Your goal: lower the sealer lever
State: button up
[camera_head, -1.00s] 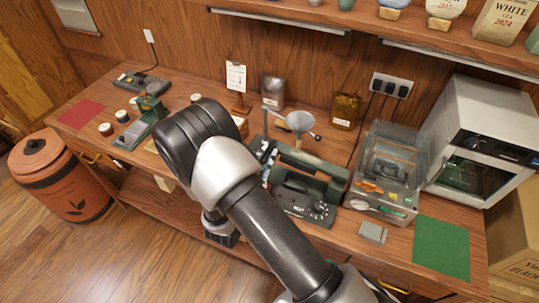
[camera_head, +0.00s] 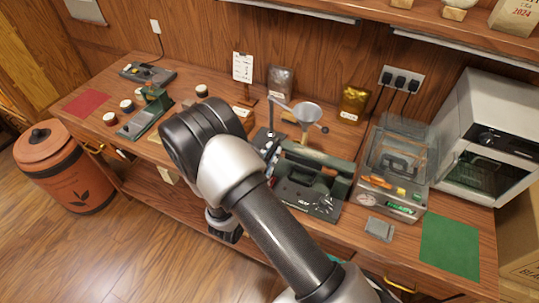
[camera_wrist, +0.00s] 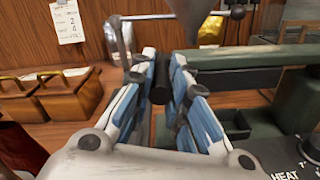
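The green sealer (camera_head: 305,190) stands mid-bench in the head view, with a lever (camera_head: 318,160) spanning above its base. In the wrist view the lever's green bar (camera_wrist: 255,78) runs across to the right, above the sealer body with its HEAT marking (camera_wrist: 285,177). A black cylindrical lever grip (camera_wrist: 162,80) lies between the blue-and-white fingers of my gripper (camera_wrist: 163,75). The fingers are close together and appear closed against both sides of the grip.
A clear-lidded box (camera_head: 395,170) stands right of the sealer, near a white oven (camera_head: 490,140) and a green mat (camera_head: 450,246). Wooden boxes (camera_wrist: 65,95) sit left of my gripper. A green press (camera_head: 147,115) stands further left.

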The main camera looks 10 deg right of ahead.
jog(key=shift+o, duration=1.1)
jog(key=shift+s+a+f, duration=0.2)
jog(key=shift+s+f, duration=0.2)
jog(key=v, duration=1.1)
jog(key=shift+r, duration=0.35)
